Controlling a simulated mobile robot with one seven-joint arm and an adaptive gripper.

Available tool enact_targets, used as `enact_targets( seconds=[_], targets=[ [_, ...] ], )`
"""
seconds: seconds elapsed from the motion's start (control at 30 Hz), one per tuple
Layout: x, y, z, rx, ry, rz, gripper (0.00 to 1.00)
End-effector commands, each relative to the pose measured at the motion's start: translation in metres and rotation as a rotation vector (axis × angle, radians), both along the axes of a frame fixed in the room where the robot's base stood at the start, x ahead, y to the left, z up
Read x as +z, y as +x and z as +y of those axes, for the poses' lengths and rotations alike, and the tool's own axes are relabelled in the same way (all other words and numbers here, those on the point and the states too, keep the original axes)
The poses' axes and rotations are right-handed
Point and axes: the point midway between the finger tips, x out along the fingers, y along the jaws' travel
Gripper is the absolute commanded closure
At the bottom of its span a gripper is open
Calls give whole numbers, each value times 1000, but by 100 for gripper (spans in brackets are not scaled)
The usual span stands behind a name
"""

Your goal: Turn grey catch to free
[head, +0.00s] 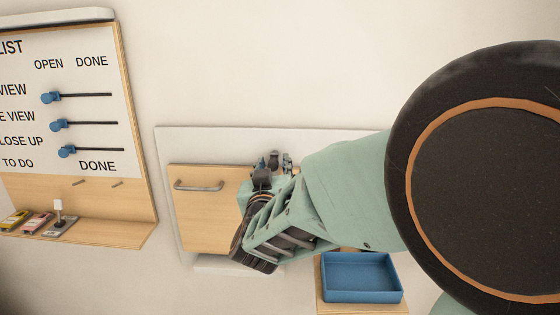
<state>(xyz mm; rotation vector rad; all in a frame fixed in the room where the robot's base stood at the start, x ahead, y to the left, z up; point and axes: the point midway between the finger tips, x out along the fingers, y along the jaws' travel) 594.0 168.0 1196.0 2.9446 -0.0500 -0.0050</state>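A light wooden door (205,220) with a grey bar handle (199,186) is set in a white board (210,143) on the wall. My gripper (276,167) is at the door's upper right edge, and my arm reaches in from the right. Small dark grey parts show around the fingertips. I cannot tell which of them belong to the grey catch and which to my gripper. The catch's position is not clear, and my gripper and arm hide the right part of the door. Whether the fingers are open or touching anything cannot be made out.
A blue tray (362,294) sits on a wooden ledge (345,308) at the lower right. The wall between is clear.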

Motion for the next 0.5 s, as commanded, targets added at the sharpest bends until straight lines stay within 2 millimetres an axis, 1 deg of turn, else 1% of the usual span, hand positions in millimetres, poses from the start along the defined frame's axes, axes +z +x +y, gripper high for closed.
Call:
enact_targets(
  seconds=[0.3, 0.5],
  targets=[
    [0, 0, 0, 0, 0, 0, 67],
    [0, 0, 0, 0, 0, 0, 89]
  ],
)
